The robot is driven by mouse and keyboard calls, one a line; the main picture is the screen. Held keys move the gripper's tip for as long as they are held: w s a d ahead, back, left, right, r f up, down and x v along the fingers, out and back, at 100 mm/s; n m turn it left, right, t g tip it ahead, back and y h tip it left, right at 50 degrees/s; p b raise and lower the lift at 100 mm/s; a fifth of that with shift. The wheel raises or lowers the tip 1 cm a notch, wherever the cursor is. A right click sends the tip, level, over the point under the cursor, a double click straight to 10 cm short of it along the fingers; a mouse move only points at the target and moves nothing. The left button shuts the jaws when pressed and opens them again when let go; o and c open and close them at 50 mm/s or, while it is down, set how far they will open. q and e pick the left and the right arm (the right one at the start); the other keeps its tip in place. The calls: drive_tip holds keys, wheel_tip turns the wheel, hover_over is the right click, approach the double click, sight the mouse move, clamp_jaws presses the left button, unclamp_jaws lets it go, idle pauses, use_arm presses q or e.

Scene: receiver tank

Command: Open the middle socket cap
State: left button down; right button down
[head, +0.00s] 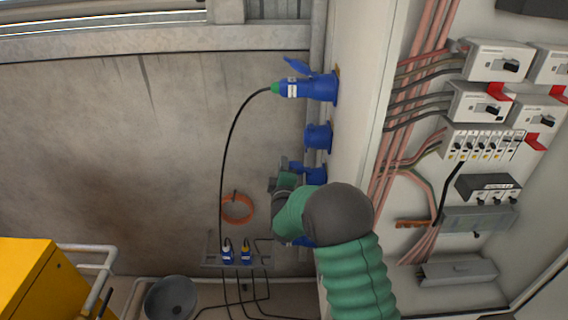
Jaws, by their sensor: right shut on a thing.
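A column of blue sockets runs down the side of the white cabinet. The top socket (322,88) has its cap raised and a blue plug with a black cable in it. Below it is a second blue socket (318,137) that looks closed. A third blue socket (314,174), the middle one as far as I can tell, is partly behind my right gripper (283,178). That gripper is shut at this socket's cap, which shows as a small blue edge (296,166); the contact is mostly hidden. My arm hides much of a lower blue socket. My left gripper is not in view.
The open cabinet with breakers (496,60) and pink and black wires is on the right. The black cable (231,140) hangs left of the sockets. An orange cable coil (238,208) hangs on the wall, above a rack with blue plugs (228,256). A yellow box (25,275) stands lower left.

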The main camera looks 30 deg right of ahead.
drive_tip(key=shift+f+n, duration=0.8)
drive_tip(key=shift+n, duration=0.5)
drive_tip(key=shift+f+n, duration=0.8)
drive_tip(key=shift+n, duration=0.5)
drive_tip(key=c, duration=1.6)
unclamp_jaws()
drive_tip(key=shift+f, duration=0.1)
drive_tip(key=v, duration=1.6)
drive_tip(key=shift+s+a+b, duration=0.25)
drive_tip(key=shift+a+b, duration=0.05)
drive_tip(key=shift+b, duration=0.05)
drive_tip(key=shift+f, duration=0.1)
